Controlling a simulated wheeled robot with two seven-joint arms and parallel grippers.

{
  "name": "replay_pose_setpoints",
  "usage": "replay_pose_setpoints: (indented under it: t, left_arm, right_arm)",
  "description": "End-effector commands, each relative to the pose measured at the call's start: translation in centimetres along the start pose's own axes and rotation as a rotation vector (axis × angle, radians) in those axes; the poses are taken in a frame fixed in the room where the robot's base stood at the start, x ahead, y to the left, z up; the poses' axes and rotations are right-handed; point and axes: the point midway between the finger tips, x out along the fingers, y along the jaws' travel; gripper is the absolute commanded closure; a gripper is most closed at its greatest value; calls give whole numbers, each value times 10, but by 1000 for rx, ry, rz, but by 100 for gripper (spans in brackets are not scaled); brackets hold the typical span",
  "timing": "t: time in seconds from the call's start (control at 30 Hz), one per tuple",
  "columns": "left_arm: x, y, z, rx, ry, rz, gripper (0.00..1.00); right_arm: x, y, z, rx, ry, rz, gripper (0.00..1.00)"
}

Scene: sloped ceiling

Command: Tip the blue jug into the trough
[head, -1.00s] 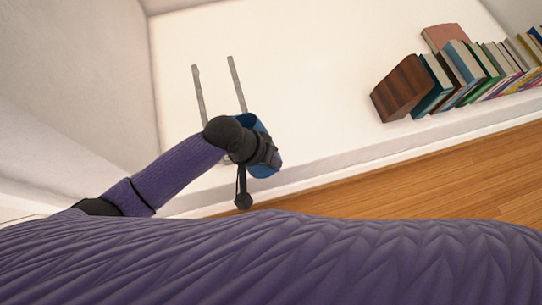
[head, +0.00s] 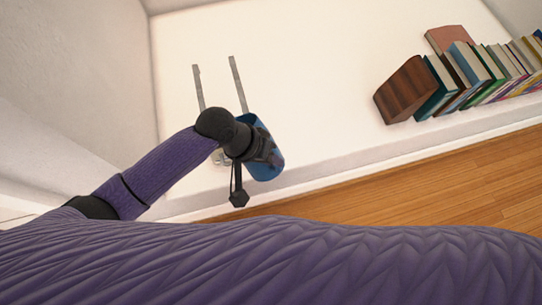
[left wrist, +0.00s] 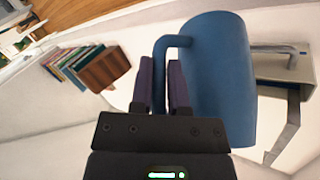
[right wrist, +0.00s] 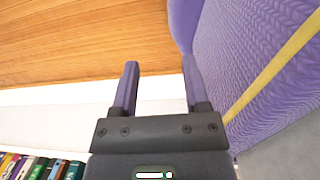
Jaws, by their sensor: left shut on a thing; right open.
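The blue jug (head: 268,167) is in my left gripper (head: 258,149), at the front edge of the white surface in the head view. In the left wrist view the jug (left wrist: 224,85) fills the right of centre. The fingers of the left gripper (left wrist: 161,80) are shut on its handle. The jug's contents do not show. A pale box-like thing with a grey metal bar (left wrist: 285,72), partly hidden behind the jug, may be the trough; I cannot tell surely. My right gripper (right wrist: 159,68) is open and empty in the right wrist view.
Two grey metal strips (head: 238,84) lie on the white surface (head: 310,80) beyond the jug. A row of books (head: 480,72) with a brown wooden block (head: 404,90) stands at the right. The surface between is clear. Wooden floor (head: 400,180) lies in front.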

Motion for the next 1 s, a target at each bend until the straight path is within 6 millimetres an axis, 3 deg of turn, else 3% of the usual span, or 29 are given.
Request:
replay_pose_setpoints:
  t: [0.47,1.0]
  left_arm:
    - [-4,0,-2,-14,-15,35,100]
    - [-8,0,-3,-28,-33,73,100]
  right_arm:
    - [6,-10,6,5,-15,-15,41]
    - [13,-2,12,-1,-31,-2,41]
